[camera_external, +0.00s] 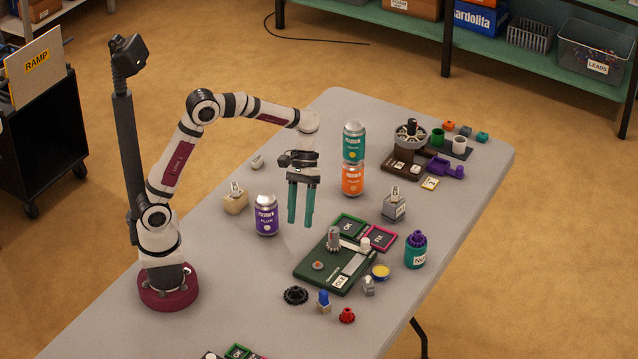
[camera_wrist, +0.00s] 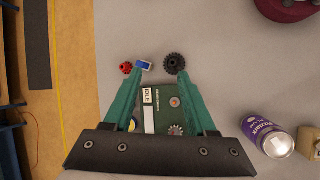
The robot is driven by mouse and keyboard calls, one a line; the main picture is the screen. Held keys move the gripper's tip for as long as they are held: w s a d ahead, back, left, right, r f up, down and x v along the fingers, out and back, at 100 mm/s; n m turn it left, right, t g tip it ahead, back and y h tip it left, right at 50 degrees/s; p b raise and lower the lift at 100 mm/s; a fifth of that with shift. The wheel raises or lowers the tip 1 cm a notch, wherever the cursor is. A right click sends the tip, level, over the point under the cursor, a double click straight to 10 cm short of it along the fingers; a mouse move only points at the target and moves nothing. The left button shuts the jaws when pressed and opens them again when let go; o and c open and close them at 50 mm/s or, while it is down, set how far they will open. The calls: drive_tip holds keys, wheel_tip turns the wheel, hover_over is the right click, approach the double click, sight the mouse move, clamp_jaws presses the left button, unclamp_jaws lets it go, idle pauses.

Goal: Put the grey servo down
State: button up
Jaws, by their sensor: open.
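A small grey block that looks like the grey servo (camera_external: 369,286) stands upright on the table, just off the front right corner of the dark green board (camera_external: 310,270). It is apart from my gripper, and I cannot make it out in the wrist view. My gripper (camera_external: 300,223) points down with its two green fingers apart and nothing between them. It hangs above the table behind and left of the board. In the wrist view the open fingers (camera_wrist: 160,75) frame the board (camera_wrist: 165,116).
A blue piece (camera_external: 323,301), black gear (camera_external: 295,295) and red gear (camera_external: 347,315) lie in front of the board. A purple can (camera_external: 265,215) stands left of my gripper; a teal can (camera_external: 354,141) stacked on an orange can (camera_external: 352,181) stands behind.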

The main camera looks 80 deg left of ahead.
drive_tip(key=s+a+m+y, duration=0.2)
drive_tip(key=s+m, duration=0.2)
drive_tip(key=s, duration=0.3)
drive_tip(key=s+a+m+t+y, duration=0.1)
drive_tip(key=s+a+m+y, duration=0.2)
drive_tip(key=s, duration=0.5)
drive_tip(key=s+a+m+t+y, duration=0.1)
drive_tip(key=s+a+m+y, duration=0.1)
drive_tip(key=s+m, duration=0.3)
drive_tip(key=s+a, duration=0.1)
drive_tip(key=s, duration=0.2)
drive_tip(key=shift+s+r+y, duration=0.2)
drive_tip(key=shift+y, duration=0.1)
drive_tip(key=shift+a, duration=0.1)
